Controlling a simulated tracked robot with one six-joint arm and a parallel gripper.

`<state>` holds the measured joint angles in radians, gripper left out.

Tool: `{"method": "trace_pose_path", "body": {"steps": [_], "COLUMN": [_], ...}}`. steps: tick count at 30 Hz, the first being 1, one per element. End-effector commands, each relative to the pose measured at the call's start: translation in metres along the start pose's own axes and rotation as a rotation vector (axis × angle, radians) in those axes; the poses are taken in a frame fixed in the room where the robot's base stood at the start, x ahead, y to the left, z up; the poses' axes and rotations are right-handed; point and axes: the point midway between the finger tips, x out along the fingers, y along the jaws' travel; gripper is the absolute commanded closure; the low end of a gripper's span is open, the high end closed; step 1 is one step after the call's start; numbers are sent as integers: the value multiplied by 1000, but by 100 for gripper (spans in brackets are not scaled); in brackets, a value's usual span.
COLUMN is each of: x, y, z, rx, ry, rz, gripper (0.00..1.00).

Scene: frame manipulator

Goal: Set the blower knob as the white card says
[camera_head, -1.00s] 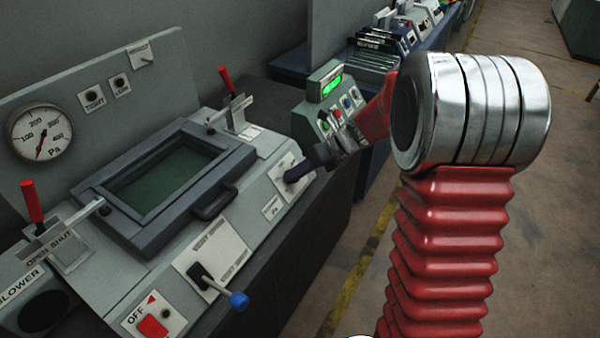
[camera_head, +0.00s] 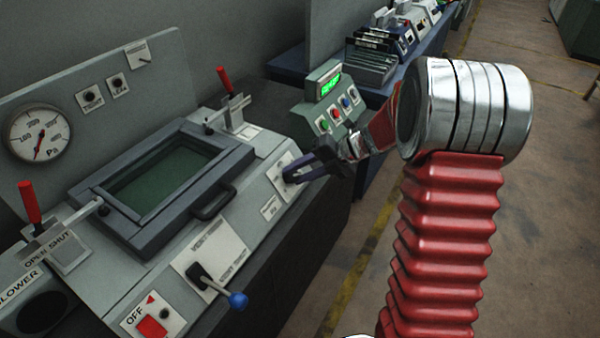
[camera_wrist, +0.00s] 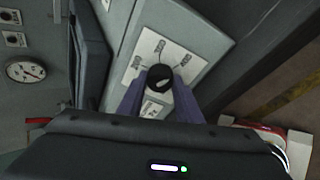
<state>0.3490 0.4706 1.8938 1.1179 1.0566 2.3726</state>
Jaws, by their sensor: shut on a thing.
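A black round knob (camera_wrist: 160,74) with a pale pointer mark stands on a white plate (camera_wrist: 150,48) with several printed marks, too small to read. My gripper (camera_wrist: 160,82) has one dark finger on each side of the knob and is shut on it. In the head view my gripper (camera_head: 290,171) reaches the knob's plate (camera_head: 283,161) from the right, and its fingers largely hide the knob. A small white card (camera_wrist: 152,108) lies just below the plate; it also shows in the head view (camera_head: 270,207). Its print is not legible.
On the same console are a framed window (camera_head: 217,150), a blue-tipped lever (camera_head: 237,299), red-handled levers (camera_head: 30,202) and a red OFF switch (camera_head: 151,327). A Pa gauge (camera_head: 38,133) is on the back panel. A green-display box (camera_head: 325,86) stands close behind my gripper.

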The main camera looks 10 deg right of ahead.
Motion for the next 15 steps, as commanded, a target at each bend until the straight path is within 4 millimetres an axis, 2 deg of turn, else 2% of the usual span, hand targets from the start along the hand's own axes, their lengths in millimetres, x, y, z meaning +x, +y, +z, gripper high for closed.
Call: {"method": "trace_pose_path", "body": {"steps": [1,15], "x": [0,0], "y": [-4,-5], "z": [0,0], "rx": [18,53], "ry": [-4,-6], "rz": [-3,6], "gripper": [91,91]}}
